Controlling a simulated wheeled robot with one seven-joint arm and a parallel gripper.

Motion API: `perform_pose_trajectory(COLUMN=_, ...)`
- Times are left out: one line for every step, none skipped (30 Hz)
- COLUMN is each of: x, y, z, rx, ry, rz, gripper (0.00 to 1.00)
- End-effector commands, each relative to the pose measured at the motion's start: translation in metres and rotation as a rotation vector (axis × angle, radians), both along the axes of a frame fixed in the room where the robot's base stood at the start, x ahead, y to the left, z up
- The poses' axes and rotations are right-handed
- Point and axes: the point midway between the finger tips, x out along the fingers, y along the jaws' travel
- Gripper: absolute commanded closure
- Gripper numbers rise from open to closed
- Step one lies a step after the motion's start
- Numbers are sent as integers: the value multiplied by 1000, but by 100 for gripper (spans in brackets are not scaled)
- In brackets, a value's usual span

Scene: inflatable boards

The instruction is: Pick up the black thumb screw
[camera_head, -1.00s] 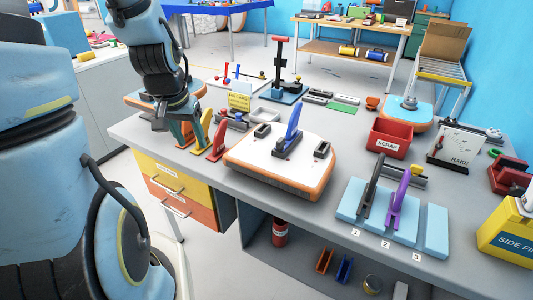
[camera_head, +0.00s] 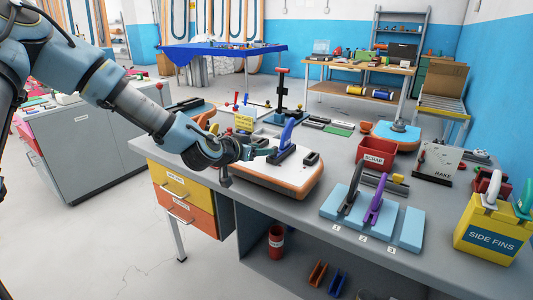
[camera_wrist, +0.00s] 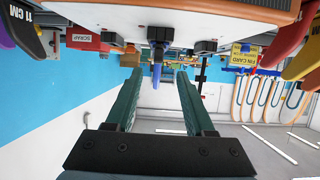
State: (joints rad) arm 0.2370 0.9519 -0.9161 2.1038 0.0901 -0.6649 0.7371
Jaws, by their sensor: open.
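My gripper (camera_head: 262,152) is open, with its two green fingers showing in the wrist view (camera_wrist: 157,82). It is beside the blue fin (camera_head: 286,133), on its left, above the white and orange board (camera_head: 268,177). In the upside-down wrist view, the blue fin (camera_wrist: 157,62) and its dark base (camera_wrist: 160,35) lie in line with the gap between the fingers. The base is black and sits on the board. A black thumb screw is too small to tell apart from this dark base. Nothing is visible held between the fingers.
Black blocks lie on the board, one at its right (camera_head: 311,159). A red scrap bin (camera_head: 377,160) stands behind right. Blue pads (camera_head: 340,205) with black and purple fins lie to the right. A yellow side-fins box (camera_head: 487,228) stands at the far right.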

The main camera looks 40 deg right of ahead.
Motion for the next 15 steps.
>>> perform_pose_trajectory(x=1, y=-7, z=-1, rx=-1, ry=3, rz=-1, gripper=46)
perform_pose_trajectory(x=2, y=-11, z=-2, rx=-1, ry=3, rz=-1, gripper=46)
perform_pose_trajectory(x=3, y=-15, z=-4, rx=0, ry=3, rz=-1, gripper=46)
perform_pose_trajectory(x=4, y=-18, z=-5, rx=0, ry=3, rz=-1, gripper=46)
perform_pose_trajectory(x=5, y=-19, z=-7, rx=0, ry=2, rz=0, gripper=46)
perform_pose_trajectory(x=5, y=-21, z=-8, rx=1, ry=3, rz=0, gripper=46)
perform_pose_trajectory(x=5, y=-22, z=-9, rx=2, ry=2, rz=-1, gripper=46)
perform_pose_trajectory(x=6, y=-24, z=-9, rx=2, ry=2, rz=-1, gripper=46)
perform_pose_trajectory(x=6, y=-26, z=-9, rx=2, ry=2, rz=-1, gripper=46)
perform_pose_trajectory(x=6, y=-27, z=-10, rx=2, ry=2, rz=-1, gripper=46)
perform_pose_trajectory(x=7, y=-30, z=-10, rx=1, ry=3, rz=-1, gripper=46)
perform_pose_trajectory(x=7, y=-33, z=-11, rx=2, ry=4, rz=-1, gripper=46)
perform_pose_trajectory(x=8, y=-36, z=-12, rx=2, ry=5, rz=0, gripper=46)
perform_pose_trajectory(x=9, y=-40, z=-13, rx=2, ry=5, rz=1, gripper=46)
perform_pose_trajectory(x=10, y=-45, z=-14, rx=2, ry=6, rz=1, gripper=46)
